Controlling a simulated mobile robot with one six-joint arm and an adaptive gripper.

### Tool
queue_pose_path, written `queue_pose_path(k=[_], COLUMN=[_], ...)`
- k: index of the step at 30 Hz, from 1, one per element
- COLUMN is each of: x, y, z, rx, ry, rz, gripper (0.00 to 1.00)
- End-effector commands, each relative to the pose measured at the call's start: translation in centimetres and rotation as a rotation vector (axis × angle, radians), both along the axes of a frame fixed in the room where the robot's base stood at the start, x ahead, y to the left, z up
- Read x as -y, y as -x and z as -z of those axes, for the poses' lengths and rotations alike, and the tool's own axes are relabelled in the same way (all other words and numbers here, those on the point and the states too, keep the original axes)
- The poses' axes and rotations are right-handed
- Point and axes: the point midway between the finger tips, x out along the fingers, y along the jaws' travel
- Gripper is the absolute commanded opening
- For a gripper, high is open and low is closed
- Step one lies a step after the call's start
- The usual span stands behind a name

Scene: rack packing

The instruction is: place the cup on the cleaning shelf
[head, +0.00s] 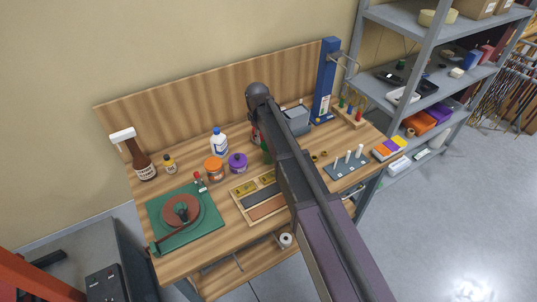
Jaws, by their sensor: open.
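I cannot make out a cup for certain in the head view; my arm covers part of the workbench. An orange jar (214,170) and a purple jar (238,163) stand upright near the middle of the bench. A grey metal shelf unit (428,52) stands at the right; no label shows which of its boards is the cleaning shelf. My arm reaches from the lower right up over the bench to a dark rounded joint. My gripper does not show; it is hidden or out of the picture.
The wooden workbench (232,228) also holds a green mat (160,222) with a round brown disc, a brown bottle (143,163), a white bottle (219,142), a divided tray (240,204), a grey peg board (338,169) and a blue column (325,82). Floor is clear at right.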

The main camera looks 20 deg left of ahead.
Motion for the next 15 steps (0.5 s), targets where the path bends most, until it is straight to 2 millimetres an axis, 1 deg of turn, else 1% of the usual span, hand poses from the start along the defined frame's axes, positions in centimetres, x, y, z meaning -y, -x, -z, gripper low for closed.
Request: queue_pose_path(k=[1, 15], x=[0.0, 0.1], y=[0.0, -0.4], z=[0.6, 4.3], rx=[0.0, 0.0], ry=[0.0, 0.0], rz=[0.0, 0.001], gripper=[0.48, 0.48])
